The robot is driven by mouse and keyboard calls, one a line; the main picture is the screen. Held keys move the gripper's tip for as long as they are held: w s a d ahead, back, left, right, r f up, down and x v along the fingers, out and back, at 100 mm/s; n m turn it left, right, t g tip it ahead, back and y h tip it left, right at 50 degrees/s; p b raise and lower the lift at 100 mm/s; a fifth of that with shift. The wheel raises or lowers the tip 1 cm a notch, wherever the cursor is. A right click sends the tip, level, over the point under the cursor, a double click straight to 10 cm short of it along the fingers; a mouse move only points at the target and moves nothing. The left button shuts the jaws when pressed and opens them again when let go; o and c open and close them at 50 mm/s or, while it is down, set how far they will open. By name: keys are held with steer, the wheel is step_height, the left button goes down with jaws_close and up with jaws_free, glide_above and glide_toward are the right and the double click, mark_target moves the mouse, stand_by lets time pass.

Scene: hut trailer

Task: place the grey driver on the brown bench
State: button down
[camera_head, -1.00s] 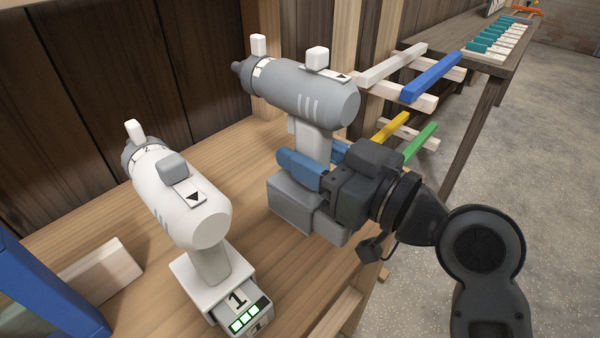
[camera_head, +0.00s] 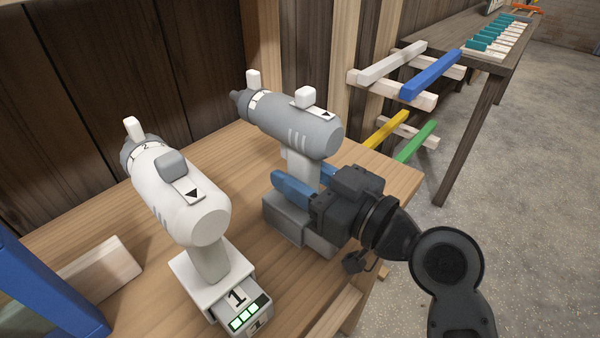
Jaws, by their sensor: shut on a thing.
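The grey driver (camera_head: 296,126) stands upright, its nose pointing left and away. My gripper (camera_head: 308,181) is shut on its handle, with a blue finger pad on each side. The driver's base (camera_head: 287,217) is at or just above the light-brown wooden bench (camera_head: 385,178); I cannot tell whether it touches. Part of the handle and base is hidden behind my gripper.
A white driver (camera_head: 185,200) with a "1" battery stands on the bench to the left. A pale wood block (camera_head: 100,270) and a blue frame (camera_head: 40,285) are at the lower left. Coloured bars (camera_head: 432,76) stick out at right, before a dark table (camera_head: 485,62).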

steer(key=c, duration=0.6)
jaws_free()
steer(key=shift+f, duration=0.1)
steer(key=shift+c, duration=0.2)
steer(key=shift+r, duration=0.2)
steer(key=b+v, duration=0.2)
steer(key=v, duration=1)
steer(key=s+d+f+m+t+h, duration=0.3)
steer(key=s+d+f+m+h, duration=0.65)
steer(key=s+f, duration=0.4)
steer(key=s+d+r+h, duration=0.1)
steer(key=s+d+h, duration=0.1)
steer(key=s, duration=0.6)
steer(key=s+d+r+h, duration=0.1)
steer(key=s+d+h, duration=0.1)
steer(key=s, duration=0.6)
steer(key=shift+d+m+t+h, duration=0.2)
steer(key=shift+m+t+h, duration=0.15)
steer(key=shift+m+t, duration=0.1)
